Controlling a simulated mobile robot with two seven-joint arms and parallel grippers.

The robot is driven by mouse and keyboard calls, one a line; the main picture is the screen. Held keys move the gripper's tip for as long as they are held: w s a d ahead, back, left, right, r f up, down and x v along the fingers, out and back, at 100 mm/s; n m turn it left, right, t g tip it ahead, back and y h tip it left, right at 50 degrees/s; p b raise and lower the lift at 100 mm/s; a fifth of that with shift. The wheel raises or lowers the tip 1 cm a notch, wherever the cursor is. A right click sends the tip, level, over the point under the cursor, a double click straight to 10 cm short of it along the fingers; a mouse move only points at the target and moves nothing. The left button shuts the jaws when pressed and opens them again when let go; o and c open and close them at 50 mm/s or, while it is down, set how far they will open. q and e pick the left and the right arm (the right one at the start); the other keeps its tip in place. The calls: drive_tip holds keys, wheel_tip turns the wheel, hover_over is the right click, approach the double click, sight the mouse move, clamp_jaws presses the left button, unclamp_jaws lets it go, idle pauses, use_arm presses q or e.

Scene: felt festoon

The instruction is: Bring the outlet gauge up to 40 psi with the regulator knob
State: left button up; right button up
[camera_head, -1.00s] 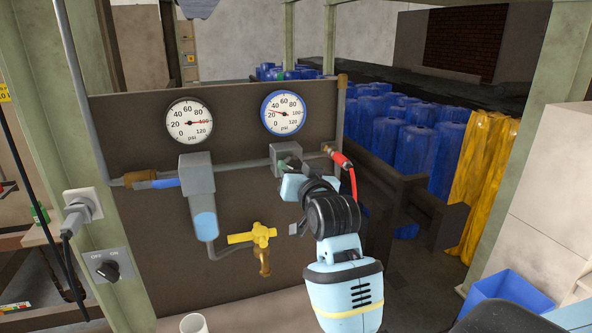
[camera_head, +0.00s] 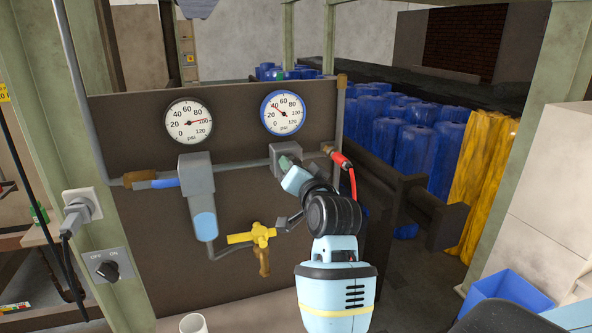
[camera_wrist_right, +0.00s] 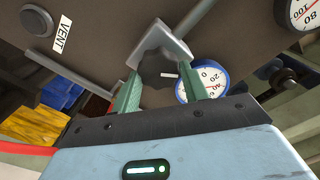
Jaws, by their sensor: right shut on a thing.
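The outlet gauge with the blue rim (camera_head: 283,112) is at the top right of the brown panel. Its red needle points up and left, close to the 40 mark; the exact value is too small to read. The grey regulator body (camera_head: 284,152) sits on the pipe below it. My right gripper (camera_head: 290,166) is at its front. In the right wrist view, the green fingers are shut on the dark regulator knob (camera_wrist_right: 155,74), which has a white mark, under the grey body (camera_wrist_right: 160,42). In the head view the gripper hides the knob. My left gripper is out of view.
A second gauge (camera_head: 189,121) reads near 100. A yellow valve handle (camera_head: 252,236) is below left of my right wrist. A red fitting with a hose (camera_head: 341,158) is close on the right. The wrist view shows a VENT label (camera_wrist_right: 62,38).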

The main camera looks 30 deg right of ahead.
drive_tip(key=shift+m, duration=0.5)
drive_tip(key=o, duration=1)
